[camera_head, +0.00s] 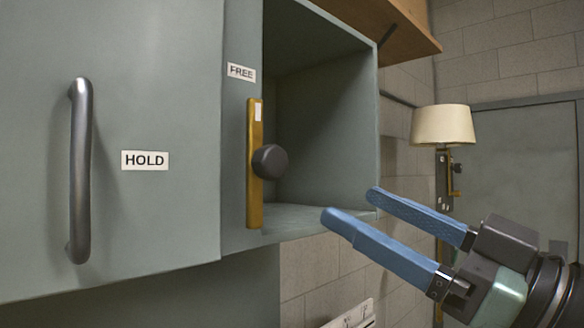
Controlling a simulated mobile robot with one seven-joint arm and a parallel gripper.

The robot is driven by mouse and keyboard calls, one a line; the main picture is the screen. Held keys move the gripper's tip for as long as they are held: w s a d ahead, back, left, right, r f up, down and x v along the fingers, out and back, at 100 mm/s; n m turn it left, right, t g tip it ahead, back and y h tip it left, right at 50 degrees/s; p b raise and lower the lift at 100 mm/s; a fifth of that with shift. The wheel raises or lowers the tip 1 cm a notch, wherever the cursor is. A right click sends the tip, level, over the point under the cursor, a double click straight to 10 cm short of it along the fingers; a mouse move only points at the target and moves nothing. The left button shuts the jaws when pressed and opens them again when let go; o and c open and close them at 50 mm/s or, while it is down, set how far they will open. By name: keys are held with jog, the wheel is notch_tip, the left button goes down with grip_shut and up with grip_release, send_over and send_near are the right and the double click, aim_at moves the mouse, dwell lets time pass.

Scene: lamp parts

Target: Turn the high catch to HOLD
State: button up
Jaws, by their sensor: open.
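The high catch is a yellow upright bar (254,190) with a white mark at its top end and a dark round knob (270,161) at its middle. Its marked end stands just below the FREE label (241,71). The HOLD label (145,160) is to the left of the catch, on the grey-green door (170,60). My gripper (348,202) is at the lower right, its two blue fingers apart and pointing up and left. It is empty and appears clear of the catch and knob.
A dark vertical handle (80,170) is on the door at left. An open, empty cabinet space (325,130) lies right of the catch. A wooden shelf (400,30) is above right. A lamp with a cream shade (442,125) stands against the back wall.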

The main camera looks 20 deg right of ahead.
aim_at(278, 164)
jog(key=p+x, duration=0.2)
jog(key=x, duration=0.1)
jog(key=p+x, duration=0.2)
jog(key=x, duration=0.2)
jog(key=a+p+x, duration=0.1)
jog(key=p+x, duration=0.1)
jog(key=x, duration=0.2)
jog(key=shift+s+r, duration=0.3)
jog(key=shift+r, duration=0.15)
jog(key=shift+w+a+r+p, duration=0.15)
jog(key=shift+w+a+p, duration=0.15)
jog(key=shift+w+p, duration=0.2)
jog(key=shift+w, duration=0.15)
jog(key=shift+c, duration=0.3)
grip_shut()
